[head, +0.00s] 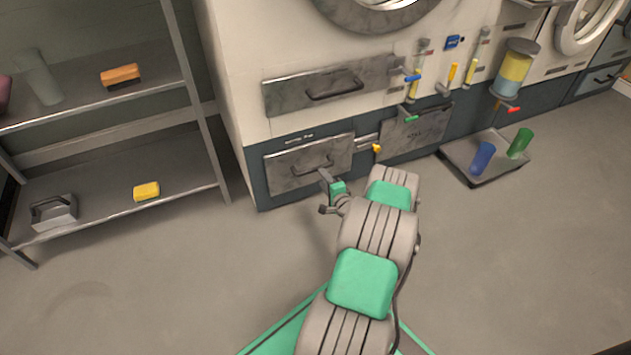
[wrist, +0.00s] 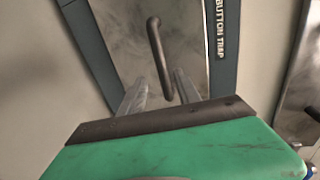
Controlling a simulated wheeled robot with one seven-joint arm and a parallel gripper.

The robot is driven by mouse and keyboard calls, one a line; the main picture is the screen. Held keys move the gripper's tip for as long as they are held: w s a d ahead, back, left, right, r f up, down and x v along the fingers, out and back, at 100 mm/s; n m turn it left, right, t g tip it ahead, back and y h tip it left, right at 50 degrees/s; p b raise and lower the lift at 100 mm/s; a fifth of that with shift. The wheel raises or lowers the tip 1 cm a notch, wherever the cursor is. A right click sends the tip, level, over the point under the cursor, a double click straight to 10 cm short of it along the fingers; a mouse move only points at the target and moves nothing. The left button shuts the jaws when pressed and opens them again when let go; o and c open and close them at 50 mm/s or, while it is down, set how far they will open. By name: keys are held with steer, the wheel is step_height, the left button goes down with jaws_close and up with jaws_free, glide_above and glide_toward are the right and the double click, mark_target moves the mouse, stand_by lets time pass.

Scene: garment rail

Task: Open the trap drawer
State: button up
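The trap drawer (head: 285,175) is a worn grey metal front low in the machine's dark base, and it looks closed, flush with the base. In the wrist view its front (wrist: 125,40) lies beside the label "BUTTON TRAP". Its dark bar handle (head: 308,168) also shows in the wrist view (wrist: 156,45). My gripper (head: 324,180) is at the lower right of the handle. In the wrist view my gripper (wrist: 161,88) is open, with a finger on each side of the handle's near end. Gaps show between fingers and handle; I cannot tell whether they touch.
A wider drawer (head: 285,96) sits above. A yellow-knobbed valve (head: 376,149) and another metal panel (head: 420,130) are to the right. A floor tray (head: 465,172) holds blue and green cups. A metal shelf (head: 100,205) stands left.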

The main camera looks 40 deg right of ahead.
mark_target(316, 170)
steer(key=b+x, duration=0.3)
steer(key=x, duration=0.4)
steer(key=shift+r, duration=0.1)
steer(key=shift+w+d+r, duration=0.1)
steer(key=shift+w, duration=0.15)
steer(key=shift+c, duration=0.3)
jaws_close()
stand_by(0.6)
